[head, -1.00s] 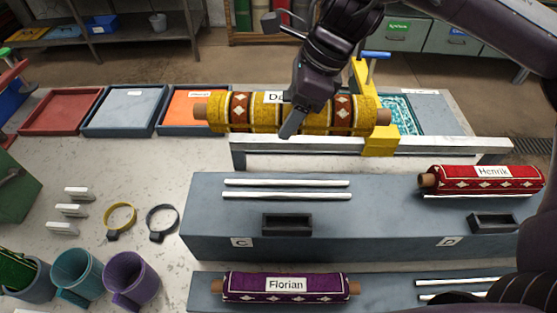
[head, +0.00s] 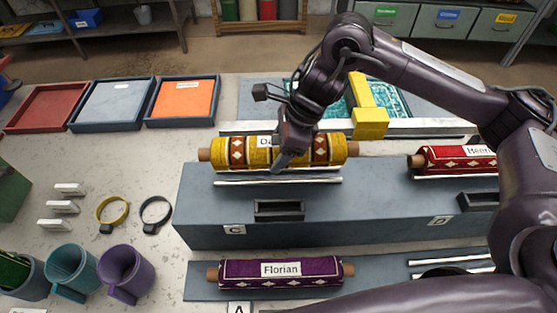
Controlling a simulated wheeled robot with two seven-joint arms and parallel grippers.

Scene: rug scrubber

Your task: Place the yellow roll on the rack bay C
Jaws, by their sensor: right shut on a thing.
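The yellow roll (head: 226,153), with brown and white diamond bands and a partly hidden label, lies level over the white rails (head: 278,181) of rack bay C. The bay's C tag (head: 234,230) is on the rack's front face. My right gripper (head: 282,160) is shut on the middle of the roll from above. The roll is at or just above the rails; I cannot tell whether it touches both. My left gripper is not in view.
A red roll (head: 458,158) lies in bay D on the right, partly behind my arm. A purple roll (head: 245,271) labelled Florian lies on the lower rack in front. Mugs (head: 126,268), cable rings (head: 112,210) and trays (head: 183,98) stand to the left.

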